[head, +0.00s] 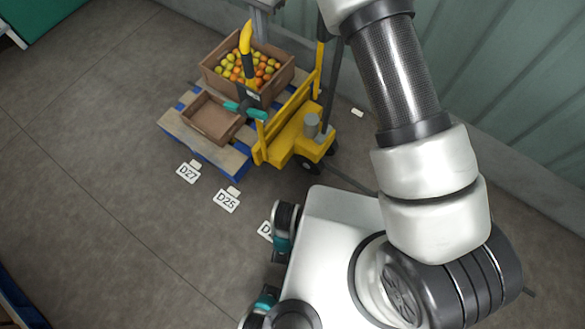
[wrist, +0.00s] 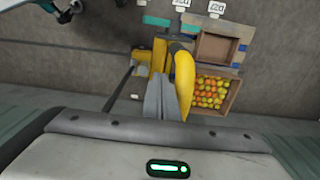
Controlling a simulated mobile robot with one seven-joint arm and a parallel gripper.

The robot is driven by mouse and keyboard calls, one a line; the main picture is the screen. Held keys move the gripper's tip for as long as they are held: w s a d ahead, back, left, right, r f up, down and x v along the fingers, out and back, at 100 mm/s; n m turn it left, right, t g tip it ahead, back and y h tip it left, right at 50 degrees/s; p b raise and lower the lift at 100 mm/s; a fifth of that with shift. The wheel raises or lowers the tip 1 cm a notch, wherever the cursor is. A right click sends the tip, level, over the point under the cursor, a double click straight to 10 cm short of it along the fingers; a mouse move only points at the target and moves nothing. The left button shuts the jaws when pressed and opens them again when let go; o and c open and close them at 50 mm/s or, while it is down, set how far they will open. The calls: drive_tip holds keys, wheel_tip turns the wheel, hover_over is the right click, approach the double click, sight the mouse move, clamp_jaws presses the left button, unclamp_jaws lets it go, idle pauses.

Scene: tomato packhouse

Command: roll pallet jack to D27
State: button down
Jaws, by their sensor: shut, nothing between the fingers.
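The yellow pallet jack (head: 296,138) stands beside a wooden and blue pallet (head: 222,156); its forks are hidden. Its upright yellow handle (head: 246,38) has a curved bar, and teal grips show below it. The handle also shows in the wrist view (wrist: 184,84). My gripper (wrist: 161,80) is shut and empty, just left of the handle bar there; I cannot tell whether they touch. In the head view, grey fingers (head: 263,22) show close to the bar's top.
The pallet carries a crate of tomatoes (head: 281,79) and an empty crate (head: 190,122). The D25 label (head: 226,201) lies right of D27, and another label (head: 265,230) is partly hidden by my base. A green wall (head: 500,70) runs behind. Floor to the left is clear.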

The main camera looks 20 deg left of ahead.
wheel_tip(320, 180, up, 10)
drive_tip(key=d+p, duration=0.2)
drive_tip(key=p, duration=0.3)
drive_tip(key=shift+s+d+p, duration=0.2)
drive_tip(key=shift+s+p, duration=0.2)
idle(0.3)
drive_tip(key=shift+s+f, duration=0.1)
idle(0.4)
